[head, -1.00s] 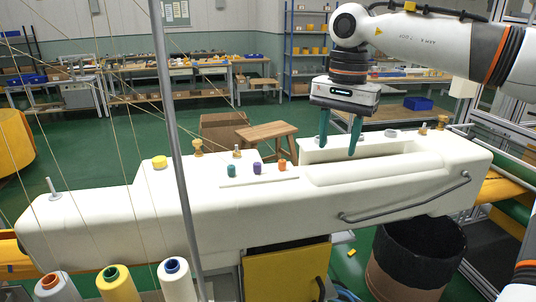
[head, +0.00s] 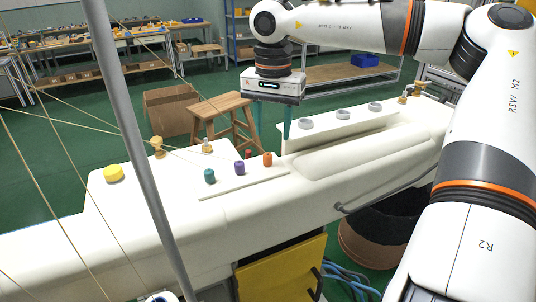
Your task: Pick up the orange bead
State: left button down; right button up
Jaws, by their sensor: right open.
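The orange bead (head: 267,159) stands at the right end of a row on a thin white strip (head: 236,184) on the long white felt-covered body. The purple bead (head: 239,168) and the teal bead (head: 210,176) stand to its left. My right gripper (head: 271,138) is open and empty, fingers pointing down. In the picture it is just above the orange bead; its height and depth from the bead are hard to judge. Its fingers are apart from the bead. My left gripper is not in view.
A small dark red piece (head: 248,154) is close behind the purple and orange beads. A yellow cylinder (head: 114,173) and brass-coloured pegs stand to the left. A raised white ledge with grey rings (head: 341,114) is at the right. A grey pole (head: 135,140) crosses the view.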

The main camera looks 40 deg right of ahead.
aim_at(268, 154)
jog(key=shift+w+f, duration=0.2)
jog(key=shift+f, duration=0.25)
jog(key=shift+w+f, duration=0.2)
jog(key=shift+f, duration=0.1)
jog(key=shift+a+f+p, duration=0.15)
jog(key=shift+f+p, duration=0.35)
jog(key=shift+p, duration=0.05)
jog(key=shift+a+f+p, duration=0.15)
jog(key=shift+f+p, duration=0.35)
notch_tip(268, 154, down, 2)
jog(key=shift+f+p, duration=0.1)
jog(key=shift+p, duration=0.2)
jog(key=shift+d+f, duration=0.1)
jog(key=shift+f, duration=0.15)
jog(key=shift+w+f, duration=0.1)
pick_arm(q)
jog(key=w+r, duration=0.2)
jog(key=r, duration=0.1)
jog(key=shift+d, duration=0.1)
pick_arm(e)
grip_shut()
